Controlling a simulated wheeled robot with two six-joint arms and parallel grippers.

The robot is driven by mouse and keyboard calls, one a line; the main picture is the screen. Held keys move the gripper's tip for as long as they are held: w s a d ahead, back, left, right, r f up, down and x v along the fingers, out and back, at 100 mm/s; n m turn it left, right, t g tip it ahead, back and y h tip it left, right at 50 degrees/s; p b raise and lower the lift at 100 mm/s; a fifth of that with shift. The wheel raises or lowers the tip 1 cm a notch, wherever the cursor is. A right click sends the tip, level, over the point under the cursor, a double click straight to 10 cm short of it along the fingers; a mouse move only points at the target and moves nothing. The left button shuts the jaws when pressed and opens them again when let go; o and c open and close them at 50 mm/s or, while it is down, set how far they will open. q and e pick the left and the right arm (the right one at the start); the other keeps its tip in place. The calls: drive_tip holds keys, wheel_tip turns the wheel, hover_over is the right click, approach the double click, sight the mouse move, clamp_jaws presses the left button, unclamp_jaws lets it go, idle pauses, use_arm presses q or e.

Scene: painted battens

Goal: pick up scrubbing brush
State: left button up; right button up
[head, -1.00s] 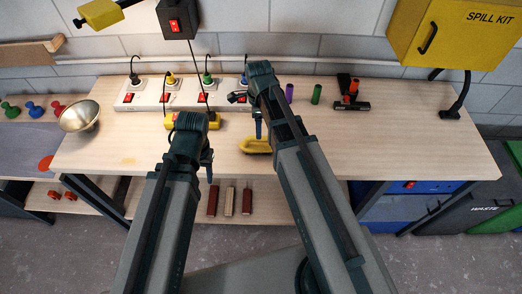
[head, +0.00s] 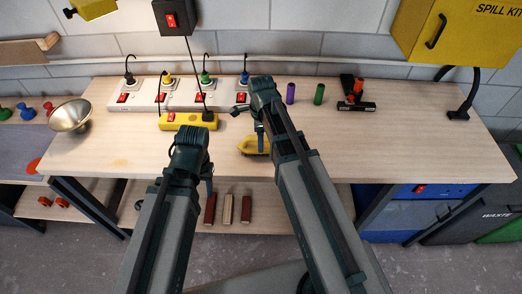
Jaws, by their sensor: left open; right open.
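A yellow object that looks like the scrubbing brush (head: 250,146) lies on the light wooden workbench (head: 400,150), near its front edge at the middle. My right gripper (head: 262,138) is open and points down at the brush's right part, covering some of it. I cannot tell whether the fingers touch it. My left gripper (head: 208,180) is open and empty at the bench's front edge, to the left of the brush.
White power strips with plugs (head: 150,95) and a yellow power strip (head: 175,122) stand behind. A metal bowl (head: 70,115) is at the left. Purple (head: 290,94) and green (head: 319,95) cylinders stand at the back right. The right half is mostly clear.

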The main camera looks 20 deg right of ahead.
clamp_jaws()
idle(0.3)
use_arm(q)
drive_tip(key=shift+r, duration=0.1)
use_arm(e)
drive_tip(key=shift+r, duration=0.1)
